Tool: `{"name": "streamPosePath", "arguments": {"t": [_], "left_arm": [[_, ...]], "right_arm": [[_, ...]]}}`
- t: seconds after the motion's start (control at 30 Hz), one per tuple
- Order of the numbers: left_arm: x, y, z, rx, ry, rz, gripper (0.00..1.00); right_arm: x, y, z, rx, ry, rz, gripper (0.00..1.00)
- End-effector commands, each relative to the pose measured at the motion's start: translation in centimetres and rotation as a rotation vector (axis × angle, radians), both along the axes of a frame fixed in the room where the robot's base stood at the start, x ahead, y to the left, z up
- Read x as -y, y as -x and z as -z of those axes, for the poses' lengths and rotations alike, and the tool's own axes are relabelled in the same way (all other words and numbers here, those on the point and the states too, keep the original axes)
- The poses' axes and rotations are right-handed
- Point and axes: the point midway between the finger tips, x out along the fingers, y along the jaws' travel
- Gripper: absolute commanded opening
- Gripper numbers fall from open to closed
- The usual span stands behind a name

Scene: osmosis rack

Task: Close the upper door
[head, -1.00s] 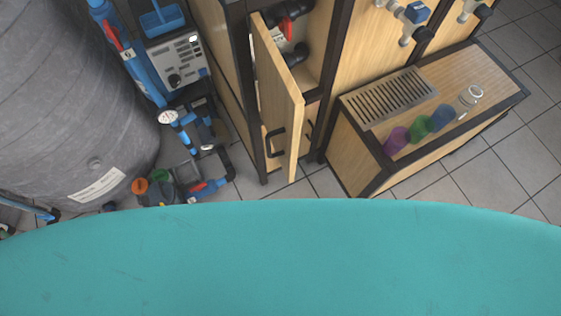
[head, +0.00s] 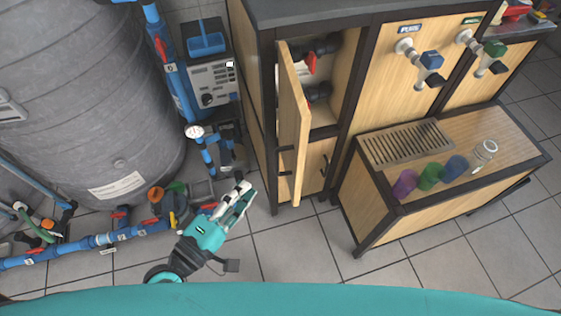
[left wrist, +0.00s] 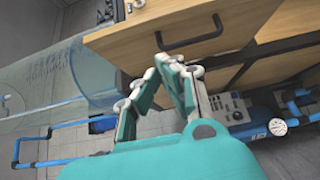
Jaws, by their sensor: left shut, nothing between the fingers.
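The upper door (head: 293,125) is a light wooden panel on the left cabinet, in the head view. It stands open, swung out toward me, with pipes showing in the compartment behind it. Dark handles show near its lower part. My left gripper (head: 242,188), teal and white, is shut and empty, to the left of the door's lower end and apart from it in the picture. In the left wrist view, the fingertips (left wrist: 172,62) are just below a wooden panel with a black handle (left wrist: 190,38); I cannot tell which door this is. My right gripper is not in view.
A large grey tank (head: 90,100) and blue pipes (head: 110,238) stand at the left. A control box (head: 213,82) is beside the cabinet. A wooden counter (head: 400,212) with coloured cups stands at the right. The tiled floor in front is clear.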

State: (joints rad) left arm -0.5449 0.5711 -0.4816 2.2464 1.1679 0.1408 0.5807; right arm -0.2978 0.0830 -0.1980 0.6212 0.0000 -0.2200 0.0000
Motion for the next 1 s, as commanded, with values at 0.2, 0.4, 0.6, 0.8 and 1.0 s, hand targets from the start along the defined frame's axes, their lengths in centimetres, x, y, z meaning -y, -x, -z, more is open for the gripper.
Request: {"name": "streamPosePath", "arguments": {"t": [0.2,0.4,0.6,0.8,1.0], "left_arm": [[2.7,-4.2,-0.6,0.003,0.004,-0.003,0.00],[5.4,-6.3,-0.3,-0.002,0.003,-0.001,0.00],[7.3,-6.6,-0.1,0.000,-0.001,0.000,0.00],[7.8,-6.7,0.0,0.001,-0.003,0.000,0.00],[7.8,-6.7,0.0,0.001,-0.003,0.000,0.00]], "right_arm": [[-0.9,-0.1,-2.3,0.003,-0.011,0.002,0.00],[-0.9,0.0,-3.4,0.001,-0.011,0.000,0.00],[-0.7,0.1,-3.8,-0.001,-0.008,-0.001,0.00],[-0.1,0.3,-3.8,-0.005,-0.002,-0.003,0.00],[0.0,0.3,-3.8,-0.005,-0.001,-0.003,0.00]]}}
